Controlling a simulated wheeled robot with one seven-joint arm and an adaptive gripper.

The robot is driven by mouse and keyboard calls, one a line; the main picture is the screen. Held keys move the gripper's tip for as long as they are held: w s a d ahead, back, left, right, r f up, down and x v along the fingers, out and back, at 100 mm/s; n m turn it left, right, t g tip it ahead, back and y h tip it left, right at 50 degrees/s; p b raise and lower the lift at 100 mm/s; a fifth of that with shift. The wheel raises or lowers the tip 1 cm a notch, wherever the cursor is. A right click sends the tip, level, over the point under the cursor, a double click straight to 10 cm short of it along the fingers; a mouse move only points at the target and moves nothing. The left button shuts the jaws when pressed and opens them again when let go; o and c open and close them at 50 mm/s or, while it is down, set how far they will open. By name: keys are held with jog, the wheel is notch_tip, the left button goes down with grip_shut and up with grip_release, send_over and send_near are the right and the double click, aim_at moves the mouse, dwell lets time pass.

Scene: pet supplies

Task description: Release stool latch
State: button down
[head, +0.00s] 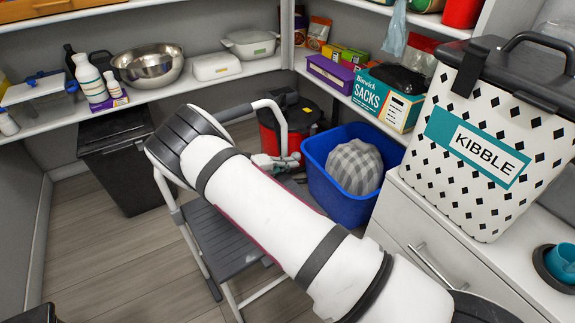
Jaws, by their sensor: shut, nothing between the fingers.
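The step stool (232,243) stands on the floor left of centre, with dark grey treads and a pale tubular frame. Its curved top rail (277,108) rises behind my arm. My white arm crosses from the lower right to the upper left and covers much of the stool. I cannot make out the stool latch.
A blue tub (325,193) holding a grey checked item and a red bin (268,138) stand behind the stool. A black bin (118,165) stands at left. A kibble container (470,190) sits on the white cabinet (440,250) at right.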

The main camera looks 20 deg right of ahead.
jog(key=w+d+p, duration=0.1)
jog(key=w+d, duration=0.1)
jog(key=d, duration=0.4)
jog(key=shift+p, duration=0.3)
jog(key=shift+w+d, duration=0.1)
